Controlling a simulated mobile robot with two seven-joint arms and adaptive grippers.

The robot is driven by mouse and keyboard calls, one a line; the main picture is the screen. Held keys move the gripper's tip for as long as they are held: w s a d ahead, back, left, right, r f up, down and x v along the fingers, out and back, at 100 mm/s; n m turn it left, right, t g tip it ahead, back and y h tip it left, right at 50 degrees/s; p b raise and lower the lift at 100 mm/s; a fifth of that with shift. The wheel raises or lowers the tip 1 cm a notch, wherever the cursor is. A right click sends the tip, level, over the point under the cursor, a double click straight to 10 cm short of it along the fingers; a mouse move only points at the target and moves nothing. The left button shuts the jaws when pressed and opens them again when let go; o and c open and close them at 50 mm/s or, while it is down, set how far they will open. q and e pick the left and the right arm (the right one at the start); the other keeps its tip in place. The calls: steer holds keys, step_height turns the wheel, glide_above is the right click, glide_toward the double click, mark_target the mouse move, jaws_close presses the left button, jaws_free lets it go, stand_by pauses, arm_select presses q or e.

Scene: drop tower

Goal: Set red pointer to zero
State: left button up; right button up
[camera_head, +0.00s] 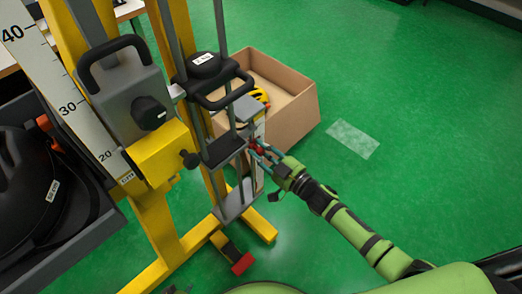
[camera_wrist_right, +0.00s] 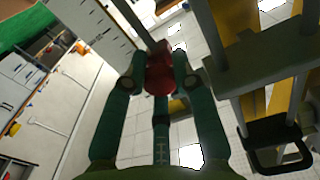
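The red pointer (camera_head: 257,146) is a small red piece on the drop tower's right side, beside a grey post and platform (camera_head: 222,150). My right gripper (camera_head: 262,153) reaches it from the lower right. In the right wrist view the red pointer (camera_wrist_right: 159,70) sits between the two green fingertips (camera_wrist_right: 158,78), which appear to touch it on both sides. The fingers partly cover it. A zero mark cannot be made out. My left gripper is not in view.
The yellow tower frame (camera_head: 152,235) carries a scale (camera_head: 70,95) reading 40, 30 and 20. A grey handled block (camera_head: 125,95) and a black-handled weight (camera_head: 205,65) hang on it. A cardboard box (camera_head: 292,115) stands behind. Green floor at right is mostly clear.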

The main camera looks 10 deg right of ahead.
steer(key=o, duration=0.3)
steer(key=shift+o, duration=0.2)
steer(key=shift+s, duration=0.1)
steer(key=v, duration=1.2)
